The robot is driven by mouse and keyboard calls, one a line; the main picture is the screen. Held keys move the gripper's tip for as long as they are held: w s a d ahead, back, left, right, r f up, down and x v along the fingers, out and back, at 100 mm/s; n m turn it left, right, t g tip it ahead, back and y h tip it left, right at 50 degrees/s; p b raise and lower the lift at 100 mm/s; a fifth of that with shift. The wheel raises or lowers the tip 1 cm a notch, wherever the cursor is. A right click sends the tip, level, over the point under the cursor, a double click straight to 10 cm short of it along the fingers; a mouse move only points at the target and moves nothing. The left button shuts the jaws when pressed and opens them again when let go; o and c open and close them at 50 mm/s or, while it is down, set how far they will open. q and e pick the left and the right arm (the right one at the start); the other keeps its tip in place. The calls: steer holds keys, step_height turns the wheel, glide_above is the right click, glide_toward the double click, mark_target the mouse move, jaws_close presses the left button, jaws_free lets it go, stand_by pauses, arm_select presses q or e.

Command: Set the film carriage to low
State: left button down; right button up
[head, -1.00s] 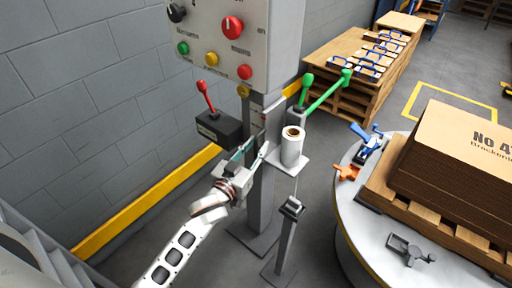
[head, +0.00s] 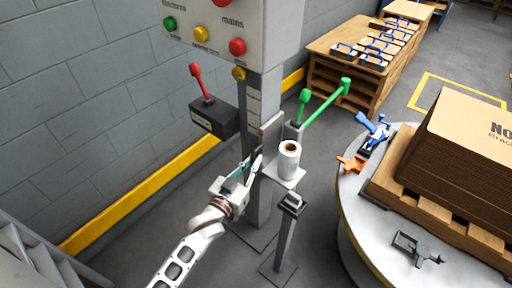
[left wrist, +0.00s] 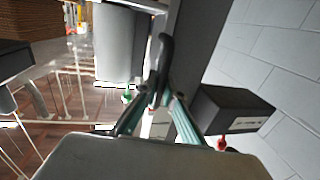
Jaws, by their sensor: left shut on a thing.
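The film carriage, a light plate (head: 283,177) bearing a white film roll (head: 289,160), sits beside the grey mast (head: 264,110), a short way above the black-topped post (head: 291,204). My left gripper (head: 251,166) is at the carriage's left side, just left of the roll. In the left wrist view its fingers (left wrist: 160,98) are closed on a dark curved handle (left wrist: 164,60); the roll shows grey (left wrist: 120,42) beside it. In the head view the handle is mostly hidden by the fingers. My right gripper is not in view.
A dark box with a red lever (head: 212,118) sticks out left of the mast. Green-knobbed rods (head: 325,101) stand behind the roll. A round turntable (head: 350,200) with a cardboard-loaded pallet is at right. A button panel (head: 240,20) is above.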

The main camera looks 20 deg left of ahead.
arm_select(q)
steer(key=shift+s+f, duration=0.15)
steer(key=shift+f, duration=0.4)
steer(key=c, duration=2.2)
jaws_free()
steer(key=shift+o, duration=0.2)
steer(key=shift+r, duration=0.15)
steer(key=s+a, duration=0.1)
steer(key=s, duration=1)
steer(key=shift+s+a, duration=0.4)
